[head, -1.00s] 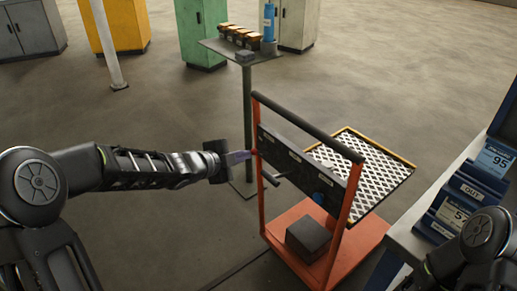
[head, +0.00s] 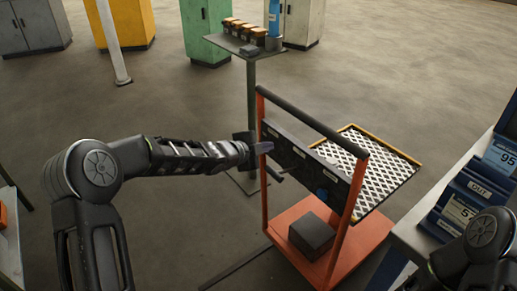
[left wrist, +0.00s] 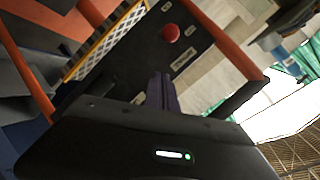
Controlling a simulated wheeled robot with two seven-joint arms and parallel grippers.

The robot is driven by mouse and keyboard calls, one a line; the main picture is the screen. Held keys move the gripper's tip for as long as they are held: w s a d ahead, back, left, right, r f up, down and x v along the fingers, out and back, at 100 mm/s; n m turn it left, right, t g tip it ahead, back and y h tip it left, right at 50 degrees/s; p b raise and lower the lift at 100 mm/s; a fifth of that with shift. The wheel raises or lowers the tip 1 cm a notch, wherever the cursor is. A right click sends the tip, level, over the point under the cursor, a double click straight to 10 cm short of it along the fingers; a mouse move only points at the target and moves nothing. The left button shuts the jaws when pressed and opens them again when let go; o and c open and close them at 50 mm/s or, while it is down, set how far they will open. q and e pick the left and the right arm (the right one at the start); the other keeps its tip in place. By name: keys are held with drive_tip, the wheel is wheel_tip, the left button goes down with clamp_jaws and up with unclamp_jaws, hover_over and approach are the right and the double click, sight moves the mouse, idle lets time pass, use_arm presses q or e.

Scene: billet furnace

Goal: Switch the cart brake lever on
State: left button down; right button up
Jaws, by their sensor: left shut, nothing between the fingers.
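The cart (head: 338,240) has an orange frame, a black top handle and a dark labelled panel (head: 300,160). A dark lever or bar (head: 275,174) sticks out at the panel's left side; I cannot tell for certain that it is the brake lever. In the left wrist view a red round knob (left wrist: 171,32) sits on the panel (left wrist: 140,55); in the head view it is hidden. My left gripper (head: 262,148) is shut and empty, at the panel's left end in front of the left post. Its fingers (left wrist: 162,92) point towards the panel below the knob. Contact is unclear.
A dark block (head: 311,234) lies on the cart's base. A mesh tray (head: 375,170) is behind the cart. A stand with small boxes (head: 240,46) is beyond, and a bench with blue bins (head: 470,195) is at right.

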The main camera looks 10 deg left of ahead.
use_arm(q)
drive_tip(key=a, duration=0.1)
drive_tip(key=w+a+f+p, duration=0.1)
drive_tip(key=a+f, duration=0.1)
drive_tip(key=shift+w+f+p, duration=0.1)
drive_tip(key=shift+w+p, duration=0.2)
drive_tip(key=shift+p, duration=0.1)
use_arm(e)
drive_tip(key=shift+r, duration=0.9)
use_arm(q)
drive_tip(key=shift+f, duration=0.1)
use_arm(e)
drive_tip(key=shift+f, duration=0.25)
use_arm(q)
drive_tip(key=shift+s+a+f+b, duration=0.1)
drive_tip(key=shift+b, duration=0.6)
use_arm(e)
drive_tip(key=shift+s+f, duration=0.3)
drive_tip(key=shift+f, duration=0.15)
